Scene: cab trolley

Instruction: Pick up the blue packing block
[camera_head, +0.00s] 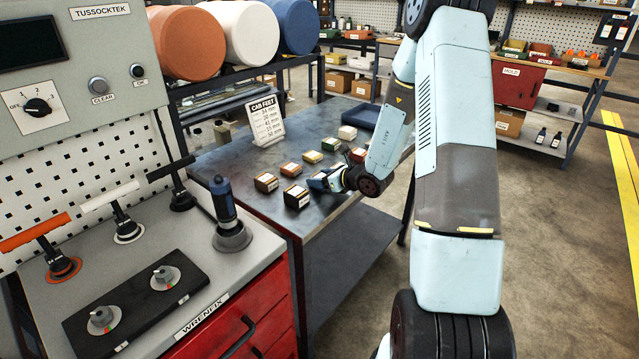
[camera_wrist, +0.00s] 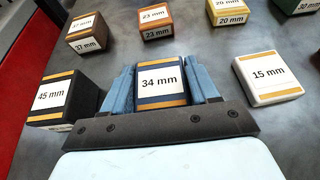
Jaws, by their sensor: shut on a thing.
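The blue packing block (camera_wrist: 161,86) shows in the wrist view with a white "34 mm" label and orange bands on its top. My gripper (camera_wrist: 163,88) has one blue finger on each side of it and is shut on it. In the head view my gripper (camera_head: 326,182) is low over the table, and it mostly hides the block there. I cannot tell whether the block still touches the table.
A black "45 mm" block (camera_wrist: 66,100) stands close on the left, and a white "15 mm" block (camera_wrist: 267,80) on the right. Brown "37 mm" (camera_wrist: 88,33), "23 mm" (camera_wrist: 155,22) and yellow "20 mm" (camera_wrist: 229,12) blocks stand behind. A sign (camera_head: 267,121) stands on the table.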

